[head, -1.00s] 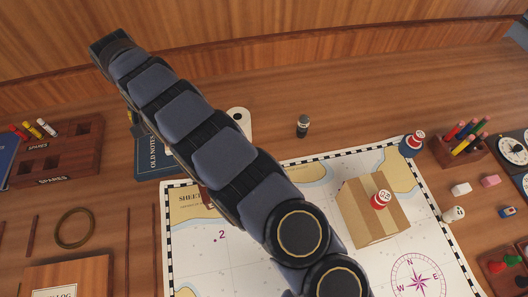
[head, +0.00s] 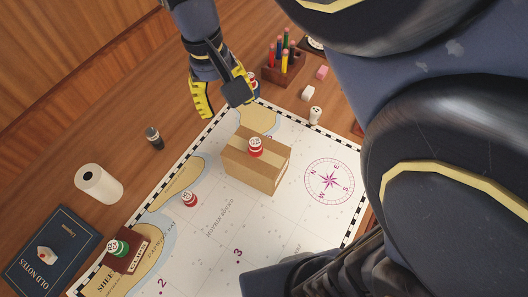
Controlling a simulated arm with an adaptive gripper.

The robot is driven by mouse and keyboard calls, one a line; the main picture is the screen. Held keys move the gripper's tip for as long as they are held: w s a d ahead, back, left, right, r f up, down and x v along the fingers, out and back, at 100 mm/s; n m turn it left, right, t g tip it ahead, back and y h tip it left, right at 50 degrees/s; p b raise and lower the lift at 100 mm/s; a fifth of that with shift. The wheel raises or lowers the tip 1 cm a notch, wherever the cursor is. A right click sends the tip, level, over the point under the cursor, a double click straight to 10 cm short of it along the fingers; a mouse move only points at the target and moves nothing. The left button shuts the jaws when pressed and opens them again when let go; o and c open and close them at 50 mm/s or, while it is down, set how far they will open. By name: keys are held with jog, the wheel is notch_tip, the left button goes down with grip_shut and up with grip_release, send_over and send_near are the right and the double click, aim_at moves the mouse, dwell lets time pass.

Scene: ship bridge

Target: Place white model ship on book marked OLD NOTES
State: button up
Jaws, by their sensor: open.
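The dark blue book marked OLD NOTES (head: 62,238) lies at the lower left of the head view. A small white and reddish shape (head: 47,254) shows on its cover; it may be the white model ship, but it is too small to tell. My gripper (head: 222,103) is open at the upper middle, far from the book, with yellow and dark fingers. It is close to a red-topped piece (head: 253,79), which it partly hides. I see nothing held between the fingers.
A cardboard box (head: 258,170) with a red-topped piece (head: 255,147) stands on the chart (head: 215,255). A pencil holder (head: 284,68) and a small white piece (head: 315,115) are to the right.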

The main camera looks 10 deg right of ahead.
jog(key=s+d+f, duration=0.1)
jog(key=s+d, duration=0.3)
jog(key=s, duration=0.4)
jog(key=s+d+f+m+g+y, duration=0.1)
jog(key=s+d, duration=0.3)
jog(key=s, duration=0.4)
jog(key=shift+m, duration=0.3)
